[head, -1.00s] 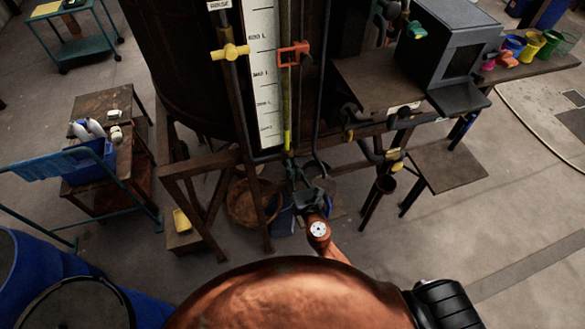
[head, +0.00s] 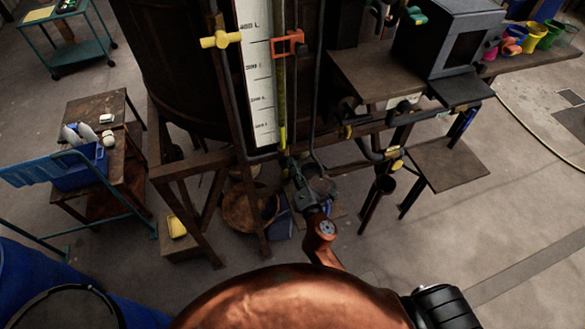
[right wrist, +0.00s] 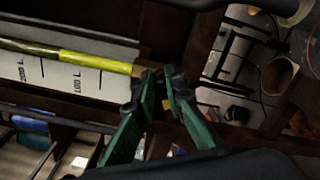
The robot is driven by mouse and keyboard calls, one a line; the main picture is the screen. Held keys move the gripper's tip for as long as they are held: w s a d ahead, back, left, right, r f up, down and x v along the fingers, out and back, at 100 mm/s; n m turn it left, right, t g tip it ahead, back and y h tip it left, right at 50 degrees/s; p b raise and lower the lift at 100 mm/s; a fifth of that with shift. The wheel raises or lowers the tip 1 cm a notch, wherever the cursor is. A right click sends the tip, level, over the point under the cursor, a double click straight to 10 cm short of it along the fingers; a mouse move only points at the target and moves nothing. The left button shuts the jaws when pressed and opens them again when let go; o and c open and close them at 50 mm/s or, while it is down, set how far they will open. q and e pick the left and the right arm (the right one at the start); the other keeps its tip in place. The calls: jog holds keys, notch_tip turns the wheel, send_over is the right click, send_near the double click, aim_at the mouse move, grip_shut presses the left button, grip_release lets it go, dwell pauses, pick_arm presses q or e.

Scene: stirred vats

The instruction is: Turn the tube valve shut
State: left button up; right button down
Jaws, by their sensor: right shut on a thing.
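The yellow-green sight tube (head: 282,100) runs down beside the white litre scale (head: 260,90) on the dark vat. My right gripper (head: 287,164) is at the tube's lower end. In the right wrist view its green fingers (right wrist: 158,84) are closed together just past the yellow stretch of the tube (right wrist: 95,62). They are shut on a small part there, likely the tube valve, which the fingertips mostly hide. I cannot tell which way its handle points. My left gripper is out of view.
A yellow handle (head: 221,40) and an orange fitting (head: 289,44) sit higher on the pipework. Brown stand legs and a round pan (head: 250,207) are below. A grey box (head: 440,40) stands on the right bench. Blue drums are at lower left.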

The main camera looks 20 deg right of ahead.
jog(key=m, duration=0.2)
jog(key=f+m+b, duration=0.1)
jog(key=m, duration=0.2)
jog(key=shift+d+m, duration=0.1)
jog(key=shift+m, duration=0.2)
dwell(0.5)
jog(key=c, duration=2)
grip_release()
jog(key=shift+s, duration=0.15)
jog(key=s, duration=1.1)
jog(key=shift+s+d, duration=0.2)
jog(key=shift+s, duration=0.15)
